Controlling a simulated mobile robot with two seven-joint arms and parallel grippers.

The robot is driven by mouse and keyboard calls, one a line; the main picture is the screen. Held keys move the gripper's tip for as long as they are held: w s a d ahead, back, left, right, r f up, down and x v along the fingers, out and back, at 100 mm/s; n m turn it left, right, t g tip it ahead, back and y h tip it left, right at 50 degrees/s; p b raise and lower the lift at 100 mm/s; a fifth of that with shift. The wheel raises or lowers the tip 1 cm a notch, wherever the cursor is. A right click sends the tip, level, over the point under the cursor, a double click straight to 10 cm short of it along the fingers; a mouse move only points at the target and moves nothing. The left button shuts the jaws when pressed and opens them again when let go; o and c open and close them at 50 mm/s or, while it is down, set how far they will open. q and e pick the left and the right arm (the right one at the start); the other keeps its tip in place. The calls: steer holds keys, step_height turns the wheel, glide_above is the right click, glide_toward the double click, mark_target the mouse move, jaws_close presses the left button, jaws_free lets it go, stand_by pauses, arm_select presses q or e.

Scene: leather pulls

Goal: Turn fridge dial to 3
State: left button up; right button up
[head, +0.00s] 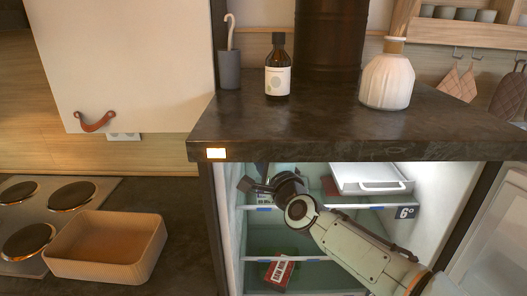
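The fridge (232,262) stands open under the dark countertop, its inside lit. My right arm comes in from the lower right and reaches into the fridge. My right gripper (250,186) is at the upper left of the opening, near the left wall. It is small and dark, so I cannot tell whether it is open or shut or touches anything. My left gripper is not in view.
The countertop (330,128) overhangs the fridge and bears a brown bottle (278,70) and white vase (387,80).

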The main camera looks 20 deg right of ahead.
stand_by(0.5)
steer(key=o, duration=1)
steer(key=shift+o, duration=0.2)
steer(key=s+d+b, duration=0.1)
steer(key=s, duration=1.2)
steer(key=shift+s+d+f+b, duration=0.2)
steer(key=shift+f+b, duration=0.05)
steer(key=shift+b, duration=0.05)
